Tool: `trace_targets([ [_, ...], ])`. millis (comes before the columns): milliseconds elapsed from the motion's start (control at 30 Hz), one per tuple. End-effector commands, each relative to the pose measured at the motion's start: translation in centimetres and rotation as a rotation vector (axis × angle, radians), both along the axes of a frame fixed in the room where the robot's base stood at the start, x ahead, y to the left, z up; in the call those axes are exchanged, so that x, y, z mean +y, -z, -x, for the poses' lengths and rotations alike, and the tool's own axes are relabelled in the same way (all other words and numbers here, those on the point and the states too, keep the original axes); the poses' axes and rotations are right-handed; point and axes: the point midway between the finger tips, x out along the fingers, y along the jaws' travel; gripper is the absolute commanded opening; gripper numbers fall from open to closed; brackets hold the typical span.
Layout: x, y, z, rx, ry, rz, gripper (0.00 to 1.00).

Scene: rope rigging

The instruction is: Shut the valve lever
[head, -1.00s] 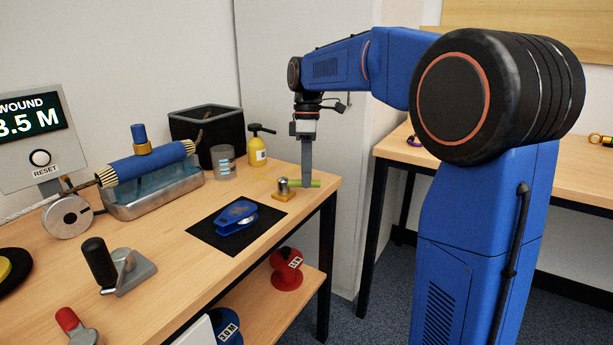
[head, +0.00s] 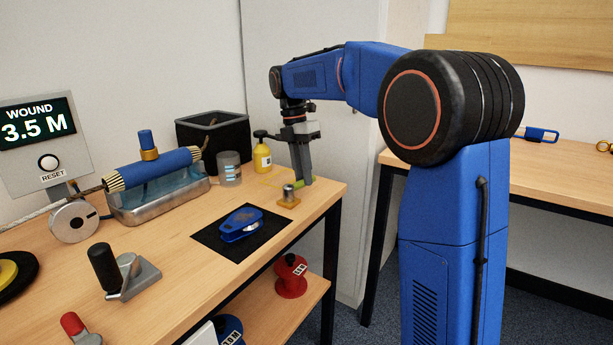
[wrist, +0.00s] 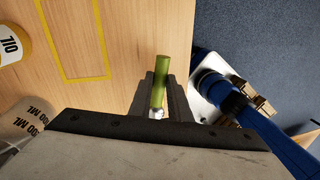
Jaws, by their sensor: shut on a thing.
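The valve (head: 288,198) has a silver body on a small brass base and stands near the right end of the bench. Its green lever is mostly hidden in the head view. In the wrist view the green lever (wrist: 160,75) shows between the two fingers of my gripper (wrist: 160,98), with its free end reaching beyond them and a silver part at its near end. In the head view my gripper (head: 306,180) points down just behind and right of the valve body, shut on the lever.
A yellow oil bottle (head: 262,154), a clear cup (head: 229,170) and a black bin (head: 212,136) stand left of my gripper. A yellow outline (wrist: 108,40) marks the bench top. A blue tool (head: 240,226) lies on a black mat (head: 268,232) in front of the valve.

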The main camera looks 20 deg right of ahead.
Motion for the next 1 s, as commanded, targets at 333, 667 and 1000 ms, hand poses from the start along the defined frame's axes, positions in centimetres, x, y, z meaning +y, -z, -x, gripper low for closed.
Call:
trace_targets([
  [333, 0.56, -0.06, -0.77, -0.003, -0.148, 0.001, 0.00],
  [667, 0.68, -0.06, -0.92, -0.003, -0.179, 0.001, 0.00],
  [1000, 0.70, -0.07, -0.94, -0.003, -0.178, 0.000, 0.36],
])
